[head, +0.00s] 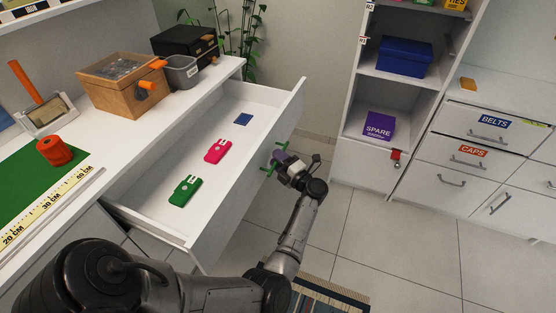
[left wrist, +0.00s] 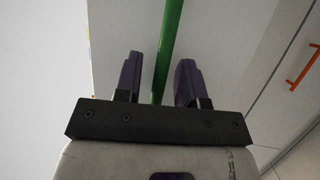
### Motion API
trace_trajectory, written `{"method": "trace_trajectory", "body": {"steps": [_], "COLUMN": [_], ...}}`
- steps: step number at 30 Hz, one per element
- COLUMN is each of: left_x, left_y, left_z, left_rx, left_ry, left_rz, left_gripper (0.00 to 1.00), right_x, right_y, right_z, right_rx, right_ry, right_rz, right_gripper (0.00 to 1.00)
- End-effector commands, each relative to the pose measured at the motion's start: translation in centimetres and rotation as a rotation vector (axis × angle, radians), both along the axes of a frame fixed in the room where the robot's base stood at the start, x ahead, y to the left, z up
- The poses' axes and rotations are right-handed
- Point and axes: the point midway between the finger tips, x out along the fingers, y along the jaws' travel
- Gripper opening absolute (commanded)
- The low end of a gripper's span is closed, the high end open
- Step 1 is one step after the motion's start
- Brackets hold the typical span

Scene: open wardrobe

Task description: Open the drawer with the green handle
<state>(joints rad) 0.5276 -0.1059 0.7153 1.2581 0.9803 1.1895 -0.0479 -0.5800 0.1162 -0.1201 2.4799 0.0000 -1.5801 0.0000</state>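The drawer (head: 232,212) under the white counter stands pulled out, with its inside showing in the head view. Its green handle (head: 267,169) is on the outer front face, partly hidden by my left gripper (head: 280,158). In the left wrist view the green bar (left wrist: 167,50) runs between the two purple fingers of my left gripper (left wrist: 158,80). The fingers are apart, with a visible gap between the bar and the left finger. Whether the right finger touches the bar is unclear. My right gripper is not in view.
In the drawer lie a green case (head: 185,191), a pink case (head: 218,151) and a blue item (head: 243,119). An orange handle (left wrist: 304,68) shows in the left wrist view. A shelf unit (head: 367,164) stands across open tiled floor (head: 385,235); a striped rug (head: 330,297) lies below.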

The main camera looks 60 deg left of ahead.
Motion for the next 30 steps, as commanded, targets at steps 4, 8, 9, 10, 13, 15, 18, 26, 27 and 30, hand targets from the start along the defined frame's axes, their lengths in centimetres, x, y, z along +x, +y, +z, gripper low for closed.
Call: {"method": "trace_trajectory", "body": {"steps": [4, 8, 9, 10, 13, 15, 18, 26, 27, 30], "left_x": [0.0, 0.0, 0.0, 0.0, 0.0, 0.0, 0.0, 0.0, 0.0, -0.07], "left_y": [0.02, 0.01, 0.0, 0.0, 0.0, -0.01, -0.01, -0.02, -0.02, -0.03], "left_z": [0.02, 0.02, 0.03, 0.02, 0.02, 0.02, 0.02, 0.0, 0.0, 0.0], "left_rx": [0.0, 0.0, 0.0, 0.0, 0.0, 0.0, 0.0, 0.0, 0.0, 0.0], "left_ry": [0.0, 0.0, 0.0, 0.0, 0.0, 0.0, 0.0, 0.0, 0.0, 0.0], "left_rz": [0.0, 0.0, 0.0, 0.0, 0.0, 0.0, 0.0, 0.0, 0.0, 0.006], "left_gripper": [0.36, 0.28, 0.24, 0.21, 0.11, 0.05, 0.0, 0.0, 0.0, 0.0], "right_x": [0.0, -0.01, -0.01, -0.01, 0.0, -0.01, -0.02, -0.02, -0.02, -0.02], "right_y": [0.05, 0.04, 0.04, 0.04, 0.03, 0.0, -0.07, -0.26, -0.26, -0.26], "right_z": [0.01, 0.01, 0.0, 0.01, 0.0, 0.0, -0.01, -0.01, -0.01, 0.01], "right_rx": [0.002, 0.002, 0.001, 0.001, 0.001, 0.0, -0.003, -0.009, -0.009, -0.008], "right_ry": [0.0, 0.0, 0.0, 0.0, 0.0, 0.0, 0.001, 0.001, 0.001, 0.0], "right_rz": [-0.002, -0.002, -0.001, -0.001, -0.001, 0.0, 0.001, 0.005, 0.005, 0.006], "right_gripper": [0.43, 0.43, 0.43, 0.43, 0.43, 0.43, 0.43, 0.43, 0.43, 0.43]}}
